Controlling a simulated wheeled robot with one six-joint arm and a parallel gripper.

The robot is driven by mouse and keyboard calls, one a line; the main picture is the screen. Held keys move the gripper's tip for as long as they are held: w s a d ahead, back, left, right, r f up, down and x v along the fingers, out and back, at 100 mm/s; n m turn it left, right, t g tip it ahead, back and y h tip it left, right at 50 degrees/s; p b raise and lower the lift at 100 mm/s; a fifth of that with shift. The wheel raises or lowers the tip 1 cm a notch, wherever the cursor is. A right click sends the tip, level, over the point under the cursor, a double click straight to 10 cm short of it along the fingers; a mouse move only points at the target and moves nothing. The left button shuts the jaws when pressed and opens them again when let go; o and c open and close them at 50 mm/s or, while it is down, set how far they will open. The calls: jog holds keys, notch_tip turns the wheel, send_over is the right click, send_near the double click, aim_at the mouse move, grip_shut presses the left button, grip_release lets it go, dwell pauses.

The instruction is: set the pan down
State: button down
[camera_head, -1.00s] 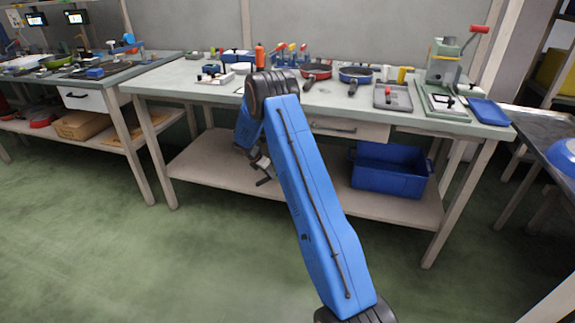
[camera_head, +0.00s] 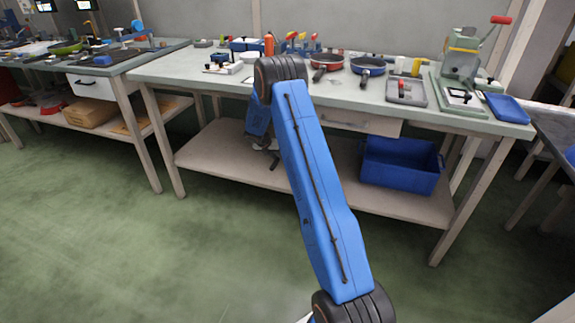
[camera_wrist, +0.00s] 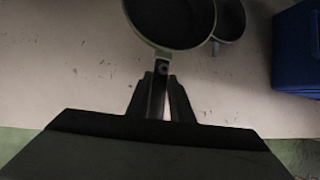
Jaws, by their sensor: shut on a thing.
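In the wrist view a dark pan (camera_wrist: 172,18) with a pale rim shows at the top, cut off by the frame edge. Its handle runs down between the fingers of my gripper (camera_wrist: 160,92), which is shut on it. The pan is over the pale lower shelf (camera_wrist: 70,55); I cannot tell if it touches the shelf. In the head view my blue arm reaches down toward the bench's lower shelf (camera_head: 205,160). It hides the pan there, and only a small part of the gripper end shows.
A second dark pan (camera_wrist: 231,18) lies close beside the held one, partly covered by it. A blue bin (camera_head: 400,168) stands at the shelf's right. The bench top above holds a red pan (camera_head: 327,61), a blue pan (camera_head: 367,66) and tools. The shelf's left part is clear.

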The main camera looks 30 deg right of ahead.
jog(key=shift+f, duration=3.5)
jog(key=c, duration=1.6)
grip_release()
jog(key=shift+f, duration=0.1)
jog(key=shift+o, duration=0.2)
jog(key=v, duration=1.2)
jog(key=shift+a, duration=0.15)
